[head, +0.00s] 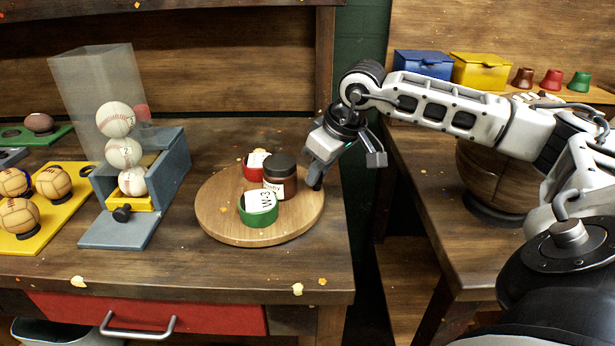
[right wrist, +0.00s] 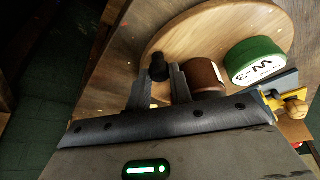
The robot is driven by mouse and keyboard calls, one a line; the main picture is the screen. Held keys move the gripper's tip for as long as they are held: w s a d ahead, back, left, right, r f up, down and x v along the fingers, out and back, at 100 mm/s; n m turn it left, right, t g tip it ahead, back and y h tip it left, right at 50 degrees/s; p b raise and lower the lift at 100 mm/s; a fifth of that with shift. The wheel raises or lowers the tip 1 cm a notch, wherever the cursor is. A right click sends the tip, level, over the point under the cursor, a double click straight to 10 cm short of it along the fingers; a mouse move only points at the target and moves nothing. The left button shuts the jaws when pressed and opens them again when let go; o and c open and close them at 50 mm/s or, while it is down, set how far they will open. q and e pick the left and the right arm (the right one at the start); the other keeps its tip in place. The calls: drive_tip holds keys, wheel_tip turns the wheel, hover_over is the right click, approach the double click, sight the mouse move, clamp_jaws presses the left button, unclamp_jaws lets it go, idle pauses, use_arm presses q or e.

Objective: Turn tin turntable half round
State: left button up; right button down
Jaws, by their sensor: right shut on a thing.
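The round wooden turntable (head: 222,222) stands on the workbench and carries three tins. A green tin (head: 259,213) labelled W-3 is at the front, a dark brown tin (head: 280,176) is behind it to the right, and a red tin (head: 252,166) is at the back left. My right gripper (head: 316,178) is at the turntable's right edge. In the right wrist view its fingers (right wrist: 158,88) are shut on a black knob (right wrist: 158,66) at the rim. The green tin (right wrist: 254,62) and brown tin (right wrist: 207,76) show beside it. My left gripper is out of view.
A grey ball dispenser (head: 175,165) with several baseballs stands left of the turntable. A yellow tray (head: 62,222) with balls lies further left. A red drawer (head: 210,318) is below the front edge. A gap separates this bench from the right one, with blue and yellow boxes (head: 480,71).

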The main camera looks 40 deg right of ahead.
drive_tip(key=shift+w+d+n, duration=0.25)
drive_tip(key=shift+w+n, duration=0.15)
idle(0.4)
drive_tip(key=c, duration=1.3)
unclamp_jaws()
drive_tip(key=shift+y, duration=0.3)
drive_tip(key=p+v, duration=0.1)
drive_tip(key=v, duration=1.5)
